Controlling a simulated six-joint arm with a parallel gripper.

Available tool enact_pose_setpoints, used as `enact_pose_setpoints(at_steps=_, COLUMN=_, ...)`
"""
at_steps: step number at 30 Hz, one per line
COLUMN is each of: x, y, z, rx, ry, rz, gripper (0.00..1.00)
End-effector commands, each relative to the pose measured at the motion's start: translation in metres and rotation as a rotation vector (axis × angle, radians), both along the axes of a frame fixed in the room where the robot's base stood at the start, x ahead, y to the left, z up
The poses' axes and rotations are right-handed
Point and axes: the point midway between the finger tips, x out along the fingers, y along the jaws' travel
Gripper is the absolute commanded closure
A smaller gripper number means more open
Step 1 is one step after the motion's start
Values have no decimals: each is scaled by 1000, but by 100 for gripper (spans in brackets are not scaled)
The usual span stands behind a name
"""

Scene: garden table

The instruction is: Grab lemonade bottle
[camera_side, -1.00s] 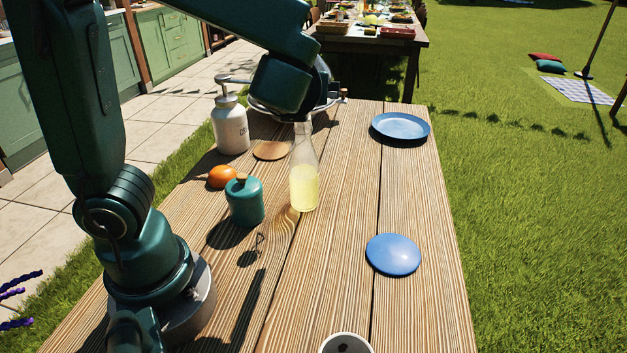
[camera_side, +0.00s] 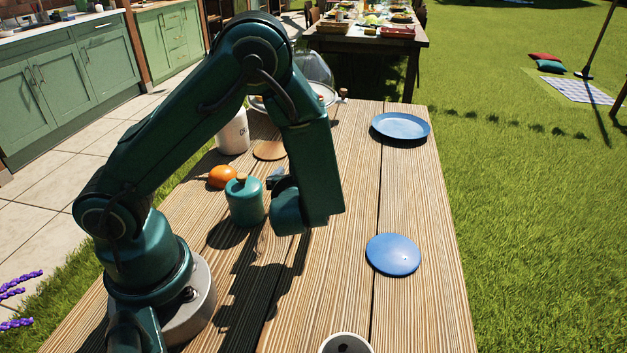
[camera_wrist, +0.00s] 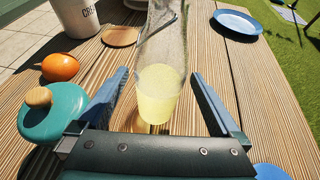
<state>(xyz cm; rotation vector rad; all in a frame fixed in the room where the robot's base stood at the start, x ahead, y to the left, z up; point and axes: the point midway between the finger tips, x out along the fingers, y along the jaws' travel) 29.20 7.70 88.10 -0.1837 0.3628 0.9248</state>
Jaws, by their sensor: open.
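The lemonade bottle (camera_wrist: 160,85) is clear glass with pale yellow liquid in its lower part. It stands upright on the wooden table in the wrist view, and its top is cut off by the frame. My gripper (camera_wrist: 163,88) is open, with one blue finger to the left of the bottle and one to the right. The bottle's base appears just beyond or between the fingertips; I cannot tell which. No contact shows. In the side view my arm hides the bottle, and only a bit of my gripper (camera_side: 275,179) shows behind the wrist.
A teal lidded jar (camera_side: 245,202) stands close left of my gripper, with an orange (camera_side: 222,176) behind it. Blue plates (camera_side: 400,127) (camera_side: 393,254) lie right; a cup (camera_side: 346,344) is in front.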

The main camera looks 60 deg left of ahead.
Motion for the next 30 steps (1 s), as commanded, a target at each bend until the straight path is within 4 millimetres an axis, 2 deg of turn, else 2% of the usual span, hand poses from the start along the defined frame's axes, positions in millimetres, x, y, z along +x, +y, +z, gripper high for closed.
enact_pose_setpoints(at_steps=9, x=18, y=27, z=-14, rx=-1, ry=2, rz=5, gripper=0)
enact_pose_setpoints(at_steps=20, x=22, y=31, z=-15, rx=-1, ry=1, rz=1, gripper=0)
enact_pose_setpoints(at_steps=21, x=22, y=31, z=-15, rx=-1, ry=1, rz=1, gripper=15)
enact_pose_setpoints(at_steps=23, x=22, y=31, z=-15, rx=-1, ry=1, rz=1, gripper=38)
enact_pose_setpoints(at_steps=27, x=22, y=31, z=-15, rx=-1, ry=1, rz=1, gripper=92)
enact_pose_setpoints(at_steps=28, x=22, y=31, z=-15, rx=-1, ry=1, rz=1, gripper=100)
enact_pose_setpoints(at_steps=30, x=22, y=31, z=-15, rx=0, ry=-1, rz=1, gripper=100)
